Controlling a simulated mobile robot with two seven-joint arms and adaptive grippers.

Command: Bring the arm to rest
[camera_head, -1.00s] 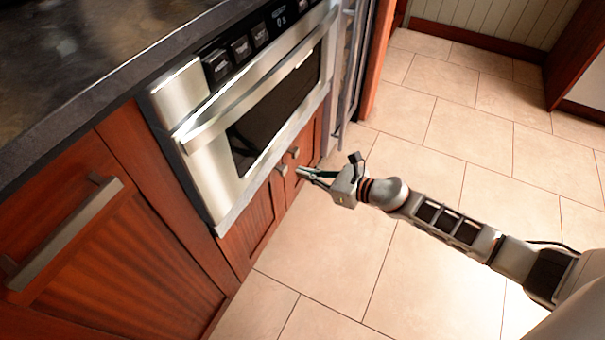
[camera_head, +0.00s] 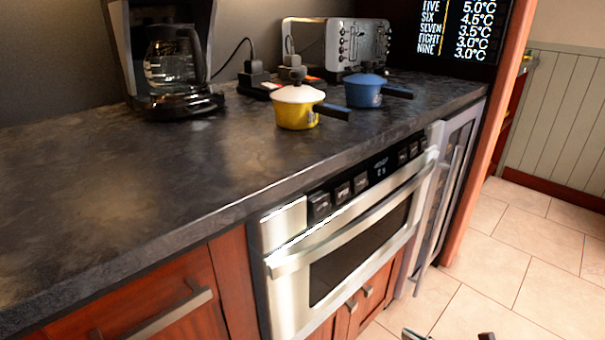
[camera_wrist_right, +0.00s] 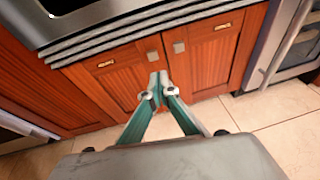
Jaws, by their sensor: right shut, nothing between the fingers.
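My right gripper (camera_wrist_right: 159,80) shows in the right wrist view with its two green-sided fingers together at the tips and nothing between them. It points toward the wooden cabinet doors (camera_wrist_right: 205,62) below the microwave drawer and looks apart from them. In the head view only small dark parts of my right arm show at the bottom edge, right of the drawer. The steel microwave drawer (camera_head: 290,268) looks shut under the counter in the head view. Its lower edge shows at the top of the right wrist view (camera_wrist_right: 85,22). My left gripper is not in view.
On the dark counter (camera_head: 120,185) stand a coffee maker (camera_head: 170,65), a yellow pot (camera_head: 295,110), a blue pot (camera_head: 362,92) and a toaster (camera_head: 335,45). A steel-framed glass door (camera_head: 445,190) stands right of the drawer. The tiled floor (camera_head: 520,265) at right is clear.

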